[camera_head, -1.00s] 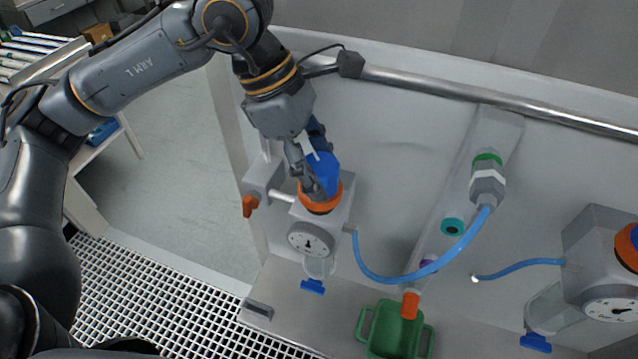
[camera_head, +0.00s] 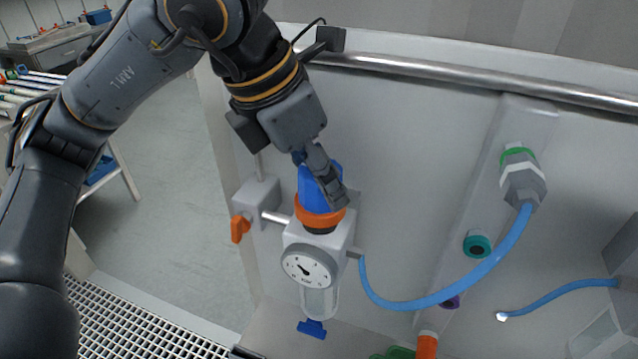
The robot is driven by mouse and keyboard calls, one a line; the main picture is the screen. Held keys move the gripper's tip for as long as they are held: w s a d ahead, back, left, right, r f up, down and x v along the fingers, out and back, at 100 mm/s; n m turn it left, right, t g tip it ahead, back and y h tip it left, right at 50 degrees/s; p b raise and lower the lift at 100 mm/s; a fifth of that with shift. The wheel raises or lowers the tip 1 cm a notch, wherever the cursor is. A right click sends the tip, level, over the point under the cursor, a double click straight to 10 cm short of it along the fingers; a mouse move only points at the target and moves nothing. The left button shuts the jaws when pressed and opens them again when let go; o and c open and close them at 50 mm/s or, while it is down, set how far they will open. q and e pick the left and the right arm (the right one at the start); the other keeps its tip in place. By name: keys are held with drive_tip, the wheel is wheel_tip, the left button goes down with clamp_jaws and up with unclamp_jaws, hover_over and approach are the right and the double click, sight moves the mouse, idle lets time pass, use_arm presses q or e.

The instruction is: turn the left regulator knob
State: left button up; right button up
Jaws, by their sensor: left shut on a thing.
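The left regulator is a grey block with a round white gauge (camera_head: 309,269) on its front and a clear bowl (camera_head: 319,302) below. Its knob (camera_head: 316,191) on top is blue with an orange ring (camera_head: 320,218) at its base. My left gripper (camera_head: 325,192) comes down from above and is shut on the blue knob, hiding part of it. The gauge's dark needle points toward the upper left. My right gripper is not in view.
An orange valve handle (camera_head: 240,229) sits left of the regulator. A blue hose (camera_head: 430,300) loops right from it to a grey fitting (camera_head: 522,182) with a green ring. A loose blue hose (camera_head: 560,294) lies farther right. A metal rail (camera_head: 450,80) runs behind.

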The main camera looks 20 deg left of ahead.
use_arm(q)
drive_tip(key=shift+n, duration=0.3)
drive_tip(key=o, duration=1.2)
drive_tip(key=shift+c, duration=0.2)
drive_tip(key=v, duration=1.2)
drive_tip(key=shift+d, duration=0.15)
